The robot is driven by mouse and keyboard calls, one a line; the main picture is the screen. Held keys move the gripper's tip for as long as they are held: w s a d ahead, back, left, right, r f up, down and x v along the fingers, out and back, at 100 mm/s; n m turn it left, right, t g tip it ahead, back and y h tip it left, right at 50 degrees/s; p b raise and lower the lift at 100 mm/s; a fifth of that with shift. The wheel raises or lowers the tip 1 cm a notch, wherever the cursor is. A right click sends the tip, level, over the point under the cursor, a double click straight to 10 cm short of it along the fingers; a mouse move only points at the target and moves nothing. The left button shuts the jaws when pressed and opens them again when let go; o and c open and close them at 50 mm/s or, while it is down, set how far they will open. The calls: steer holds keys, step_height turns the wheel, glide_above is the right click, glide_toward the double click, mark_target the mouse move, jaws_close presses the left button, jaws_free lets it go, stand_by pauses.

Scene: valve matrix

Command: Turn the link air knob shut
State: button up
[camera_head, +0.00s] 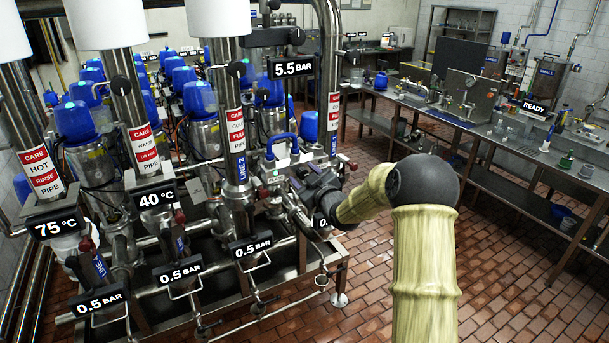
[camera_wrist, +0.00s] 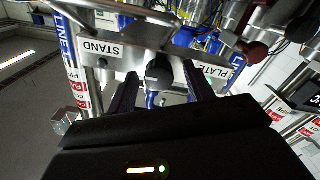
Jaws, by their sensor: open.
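In the wrist view a small dark round knob (camera_wrist: 157,72) with a blue part below it sits between the white STAND label (camera_wrist: 101,49) and the white PLATE label (camera_wrist: 214,72). I cannot read a name on it, so I cannot confirm it is the link air knob. My gripper (camera_wrist: 160,78) is open, with one black finger on each side of the knob and gaps showing. Contact is not visible. In the head view my gripper (camera_head: 303,182) is at the right front of the valve frame, and my arm covers part of it; the knob is not clear there.
Pipes with hot-pipe labels and a 5.5 BAR display (camera_head: 292,67) stand close around my gripper. A blue handle (camera_head: 283,141) rises just beyond it. Several 0.5 BAR displays (camera_head: 179,270) line the front. A workbench (camera_head: 480,125) stands right; the tiled floor between is clear.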

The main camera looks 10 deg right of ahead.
steer(key=c, duration=1)
steer(key=shift+m+b, duration=0.45)
steer(key=shift+m, duration=0.05)
steer(key=m+b, duration=0.1)
steer(key=m, duration=0.1)
steer(key=shift+f+m+b, duration=0.1)
steer(key=shift+m+b, duration=0.2)
steer(key=shift+b, duration=0.05)
steer(key=m+b, duration=0.1)
steer(key=m, duration=0.4)
steer(key=shift+d+b, duration=0.15)
steer(key=shift+b, duration=0.15)
steer(key=m, duration=0.5)
steer(key=shift+m, duration=2.3)
